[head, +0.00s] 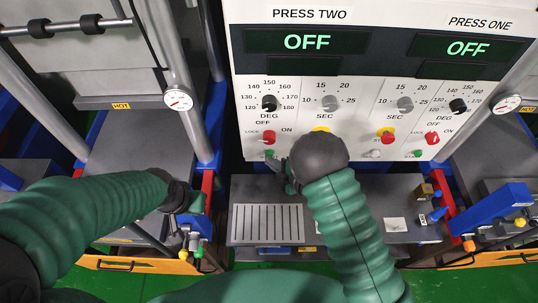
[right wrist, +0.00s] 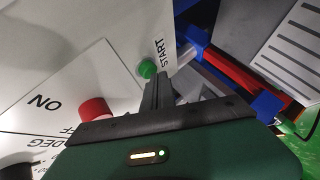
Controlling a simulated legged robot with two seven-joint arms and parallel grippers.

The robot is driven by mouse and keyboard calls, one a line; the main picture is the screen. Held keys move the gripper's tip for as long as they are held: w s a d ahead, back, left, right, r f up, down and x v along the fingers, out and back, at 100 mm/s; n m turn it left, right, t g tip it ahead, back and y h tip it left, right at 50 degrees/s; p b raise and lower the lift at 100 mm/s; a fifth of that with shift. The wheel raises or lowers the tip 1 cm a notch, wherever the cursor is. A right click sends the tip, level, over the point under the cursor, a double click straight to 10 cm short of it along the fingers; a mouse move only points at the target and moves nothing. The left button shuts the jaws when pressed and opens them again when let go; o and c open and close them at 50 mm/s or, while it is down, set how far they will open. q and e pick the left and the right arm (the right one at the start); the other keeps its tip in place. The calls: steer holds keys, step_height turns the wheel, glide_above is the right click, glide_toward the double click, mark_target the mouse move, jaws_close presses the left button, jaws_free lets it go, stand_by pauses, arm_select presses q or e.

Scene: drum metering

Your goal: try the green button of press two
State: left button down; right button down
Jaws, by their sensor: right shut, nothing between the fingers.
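The panel side labelled PRESS TWO (head: 309,14) has a display (head: 307,42) reading OFF. Its small green button (head: 269,154) sits below the red lock knob (head: 269,137). In the right wrist view the green button (right wrist: 147,68) stands beside the word START. My right gripper (head: 279,165) is shut and empty, close to the button. In the right wrist view its fingertips (right wrist: 158,78) lie right beside the button; I cannot tell whether they touch it. My left gripper (head: 188,198) is at the left, away from the panel, and its jaws are unclear.
The PRESS ONE display (head: 468,48) also reads OFF. A red knob (right wrist: 95,108) is close to my right gripper. A grey bench with a slotted plate (head: 268,224) lies below the panel. A gauge (head: 178,99) and a steel column stand left.

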steer(key=shift+w, duration=0.25)
steer(key=shift+s, duration=0.1)
stand_by(0.4)
steer(key=shift+s, duration=0.8)
steer(key=s, duration=0.5)
stand_by(0.7)
